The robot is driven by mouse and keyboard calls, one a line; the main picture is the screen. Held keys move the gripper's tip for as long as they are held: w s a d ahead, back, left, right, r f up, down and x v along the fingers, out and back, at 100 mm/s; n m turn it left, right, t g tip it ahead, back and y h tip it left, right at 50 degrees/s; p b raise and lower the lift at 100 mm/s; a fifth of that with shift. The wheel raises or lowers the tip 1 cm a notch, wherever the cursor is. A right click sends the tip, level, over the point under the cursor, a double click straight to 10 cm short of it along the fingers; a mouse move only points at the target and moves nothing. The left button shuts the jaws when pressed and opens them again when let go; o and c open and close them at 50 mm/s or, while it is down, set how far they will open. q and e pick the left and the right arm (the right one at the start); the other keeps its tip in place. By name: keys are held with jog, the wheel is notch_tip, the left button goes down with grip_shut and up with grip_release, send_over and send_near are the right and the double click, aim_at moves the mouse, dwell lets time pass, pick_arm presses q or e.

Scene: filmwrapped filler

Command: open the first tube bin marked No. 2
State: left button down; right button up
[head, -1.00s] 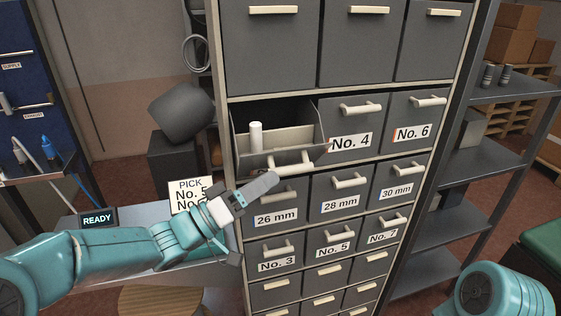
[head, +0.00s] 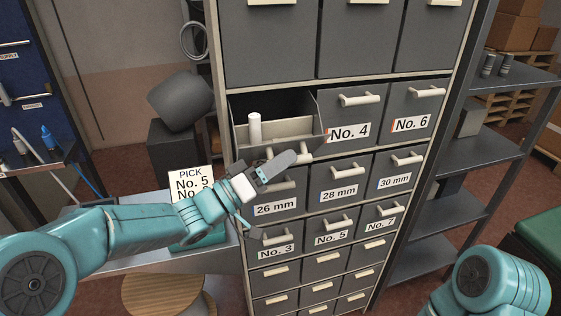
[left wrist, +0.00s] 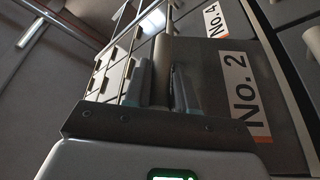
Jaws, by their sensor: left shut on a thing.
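The No. 2 tube bin (head: 275,128) is pulled out in the left column of the grey cabinet, with its top open and a white tube (head: 254,128) upright inside. In the left wrist view its front carries the No. 2 label (left wrist: 250,95). My left gripper (head: 272,167) is at the bin's front, which it partly hides in the head view. In the left wrist view its fingers (left wrist: 162,88) are on either side of the bar handle (left wrist: 162,62), shut on it. My right gripper is out of view.
Closed drawers No. 4 (head: 350,115) and No. 6 (head: 414,105) are to the right. Drawers marked 26 mm (head: 275,208) and No. 3 lie below. A PICK sign (head: 191,183) stands at left, its lower line partly hidden. A metal shelf (head: 440,195) is right of the cabinet.

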pick_arm(q)
jog(key=shift+w+a+r, duration=0.1)
jog(key=shift+w+r, duration=0.15)
jog(key=shift+r, duration=0.2)
jog(key=shift+w, duration=0.15)
jog(key=c, duration=1)
grip_release()
jog(key=shift+a, duration=0.1)
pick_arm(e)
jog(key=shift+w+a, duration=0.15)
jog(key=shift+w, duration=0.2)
pick_arm(q)
jog(key=b+v, duration=0.5)
jog(key=v, duration=1.1)
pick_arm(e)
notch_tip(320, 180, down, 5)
pick_arm(q)
jog(key=shift+a, duration=0.1)
